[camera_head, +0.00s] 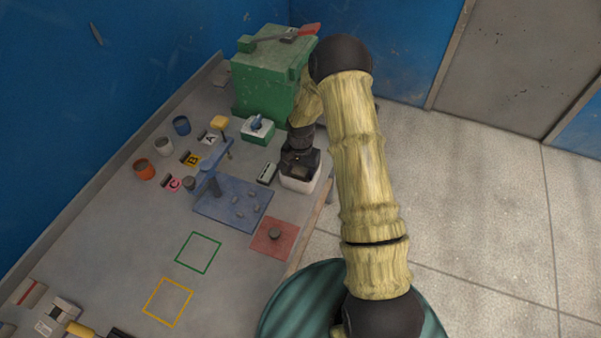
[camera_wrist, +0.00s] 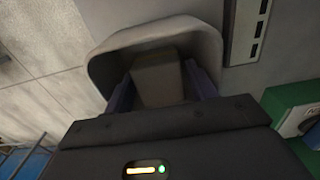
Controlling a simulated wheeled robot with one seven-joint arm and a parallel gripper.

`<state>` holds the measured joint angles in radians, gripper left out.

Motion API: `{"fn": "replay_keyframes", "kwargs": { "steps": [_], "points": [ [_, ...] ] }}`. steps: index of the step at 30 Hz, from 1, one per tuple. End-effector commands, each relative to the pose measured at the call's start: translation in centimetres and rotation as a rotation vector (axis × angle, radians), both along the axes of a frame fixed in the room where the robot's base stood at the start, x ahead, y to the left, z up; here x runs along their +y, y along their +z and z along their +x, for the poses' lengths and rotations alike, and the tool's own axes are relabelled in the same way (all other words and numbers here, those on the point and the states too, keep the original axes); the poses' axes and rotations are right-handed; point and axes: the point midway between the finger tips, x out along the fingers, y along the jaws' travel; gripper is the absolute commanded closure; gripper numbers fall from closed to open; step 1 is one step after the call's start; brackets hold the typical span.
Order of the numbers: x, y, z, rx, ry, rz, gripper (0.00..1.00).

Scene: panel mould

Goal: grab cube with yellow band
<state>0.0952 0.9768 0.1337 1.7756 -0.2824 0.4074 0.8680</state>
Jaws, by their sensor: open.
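My gripper (camera_head: 300,162) points down over a small pale open bin (camera_head: 299,183) at the table's right edge. In the wrist view my gripper (camera_wrist: 160,92) is open, with dark fingers either side of a grey-brown block (camera_wrist: 158,72) inside the bin (camera_wrist: 100,66). I cannot tell whether the fingers touch the block. In the head view my gripper hides most of the bin's inside.
A green box (camera_head: 262,85) stands behind my gripper, with a green-and-white switch box (camera_head: 257,130) beside it. A blue plate (camera_head: 225,210) with small grey pieces and a red plate (camera_head: 268,247) lie nearer.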

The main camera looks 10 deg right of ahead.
Motion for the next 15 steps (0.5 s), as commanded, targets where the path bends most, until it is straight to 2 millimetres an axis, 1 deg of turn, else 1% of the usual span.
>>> {"fn": "replay_keyframes", "kwargs": {
  "steps": [9,11,12,14,15],
  "points": [
    [0.01,0.02,-0.01,0.000,0.000,0.000,0.44],
    [0.01,0.03,-0.01,0.000,0.000,0.000,0.53],
    [0.01,0.03,-0.01,0.000,0.000,0.000,0.61],
    [0.01,0.03,-0.01,0.000,0.000,0.000,0.73],
    [0.01,0.03,-0.01,0.000,0.000,0.000,0.81]
  ]
}}
